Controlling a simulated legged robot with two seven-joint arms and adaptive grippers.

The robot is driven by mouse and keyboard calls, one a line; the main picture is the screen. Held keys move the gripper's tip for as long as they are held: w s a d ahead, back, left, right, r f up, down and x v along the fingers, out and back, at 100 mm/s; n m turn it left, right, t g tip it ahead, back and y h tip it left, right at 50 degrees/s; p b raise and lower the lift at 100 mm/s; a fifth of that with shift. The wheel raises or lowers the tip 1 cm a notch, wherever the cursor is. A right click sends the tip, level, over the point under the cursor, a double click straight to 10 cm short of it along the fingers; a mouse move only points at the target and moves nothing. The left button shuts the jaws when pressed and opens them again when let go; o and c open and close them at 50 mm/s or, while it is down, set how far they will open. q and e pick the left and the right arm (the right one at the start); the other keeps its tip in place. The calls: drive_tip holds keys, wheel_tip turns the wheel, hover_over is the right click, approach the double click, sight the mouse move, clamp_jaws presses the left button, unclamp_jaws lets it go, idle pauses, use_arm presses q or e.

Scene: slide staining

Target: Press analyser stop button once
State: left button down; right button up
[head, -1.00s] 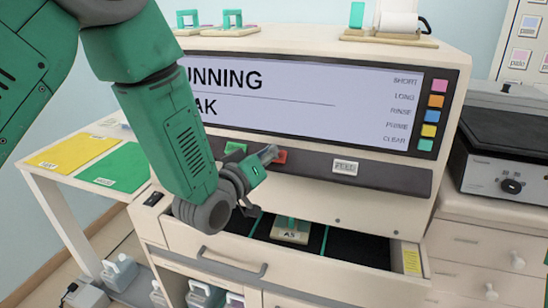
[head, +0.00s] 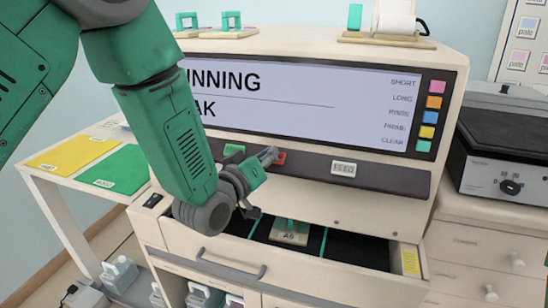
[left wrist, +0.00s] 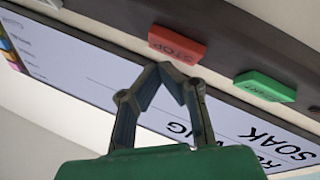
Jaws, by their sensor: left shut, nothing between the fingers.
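The red stop button (head: 281,157) sits on the dark strip below the analyser's display (head: 330,100). In the left wrist view the button (left wrist: 178,44) reads STOP upside down. My left gripper (head: 269,154) is shut and empty, its fingertips close to the left side of the red button in the head view. In the left wrist view the closed fingertips (left wrist: 165,70) show just below the STOP button. I cannot tell whether they touch it. The display shows large text ending in "UNNING" and "AK", partly hidden by my left arm. My right gripper is not in view.
A green button (head: 234,149) lies left of the stop button and a white FEED button (head: 344,169) lies right. Below is an open drawer (head: 345,247) with a labelled block (head: 289,236). A black-topped device (head: 505,140) stands at the right.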

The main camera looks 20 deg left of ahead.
use_arm(q)
drive_tip(key=shift+f, duration=0.1)
drive_tip(key=shift+w+f, duration=0.15)
drive_tip(key=shift+w, duration=0.1)
drive_tip(key=shift+w+f+b, duration=0.2)
drive_tip(key=shift+w+b, duration=0.05)
drive_tip(key=shift+b, duration=0.05)
idle(0.8)
drive_tip(key=shift+s+r, duration=0.1)
drive_tip(key=shift+s+r+p, duration=0.4)
drive_tip(key=shift+s+p, duration=0.05)
idle(0.3)
drive_tip(key=shift+s+r+p, duration=1.35)
drive_tip(key=shift+s+r, duration=0.45)
